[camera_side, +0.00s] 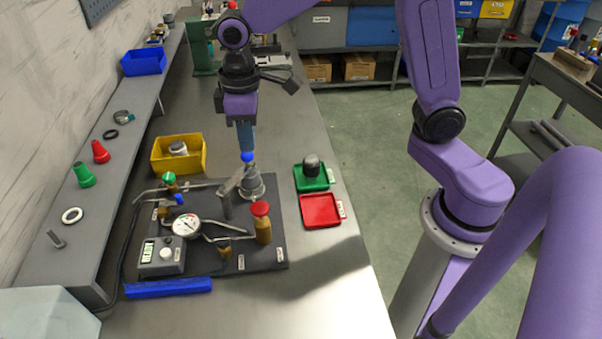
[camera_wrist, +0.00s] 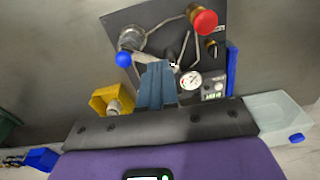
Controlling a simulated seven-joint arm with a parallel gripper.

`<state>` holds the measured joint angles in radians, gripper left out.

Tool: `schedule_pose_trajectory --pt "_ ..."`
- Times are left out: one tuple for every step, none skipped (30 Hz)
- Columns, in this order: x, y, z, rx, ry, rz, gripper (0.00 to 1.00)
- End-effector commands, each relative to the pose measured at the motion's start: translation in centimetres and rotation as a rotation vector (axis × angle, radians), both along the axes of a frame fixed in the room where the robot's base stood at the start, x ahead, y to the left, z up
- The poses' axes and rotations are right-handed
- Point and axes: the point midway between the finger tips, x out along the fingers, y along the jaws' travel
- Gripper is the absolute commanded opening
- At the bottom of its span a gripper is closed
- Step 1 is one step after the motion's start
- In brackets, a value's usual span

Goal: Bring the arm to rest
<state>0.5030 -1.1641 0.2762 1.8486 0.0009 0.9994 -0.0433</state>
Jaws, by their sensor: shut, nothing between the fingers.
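My gripper (camera_side: 245,145) is shut with nothing between its blue-grey fingers. It points down over the far part of the dark rig plate (camera_side: 270,256). In the side view the fingertips overlap the blue ball knob (camera_side: 248,157) above a grey metal fitting (camera_side: 252,185). In the wrist view the closed fingers (camera_wrist: 156,68) are to the right of that blue knob (camera_wrist: 123,59), with a gap in the picture. The height between fingertips and rig is hard to tell. My arm is bent above the bench.
The rig carries a gauge (camera_side: 186,227), a red knob (camera_side: 260,208) and a green knob (camera_side: 169,178). A yellow bin (camera_side: 190,165) stands behind it. A green tray (camera_side: 325,184) holding a dark knob and an empty red tray (camera_side: 320,213) are right. The bench front right is clear.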

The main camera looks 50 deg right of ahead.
Motion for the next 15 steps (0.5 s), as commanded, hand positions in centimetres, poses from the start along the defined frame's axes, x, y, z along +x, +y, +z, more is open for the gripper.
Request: schedule_pose_trajectory --pt "-2.2 -0.4 0.4 0.002 -0.002 0.033 0.00" --pt "-3.3 -0.6 0.6 0.003 -0.003 0.051 0.00" --pt "-4.9 -0.9 0.8 0.003 -0.003 0.075 0.00" --pt "-6.0 -1.2 0.9 0.004 -0.004 0.094 0.00" --pt "-7.2 -1.5 1.0 0.004 -0.005 0.111 0.00" --pt "-8.7 -2.0 1.1 0.006 -0.006 0.135 0.00" --pt "-9.8 -2.3 1.1 0.007 -0.006 0.154 0.00" --pt "-10.9 -2.8 1.1 0.007 -0.006 0.172 0.00" --pt "-12.4 -3.4 1.1 0.007 -0.006 0.196 0.00" --pt "-13.5 -3.9 1.1 0.007 -0.007 0.215 0.00" --pt "-14.5 -4.4 1.0 0.008 -0.006 0.233 0.00" --pt "-15.9 -5.1 0.9 0.009 -0.007 0.257 0.00" --pt "-16.9 -5.6 0.8 0.009 -0.008 0.274 0.00" --pt "-17.8 -6.1 0.7 0.010 -0.007 0.290 0.00" --pt "-18.9 -6.8 0.5 0.010 -0.007 0.310 0.00"
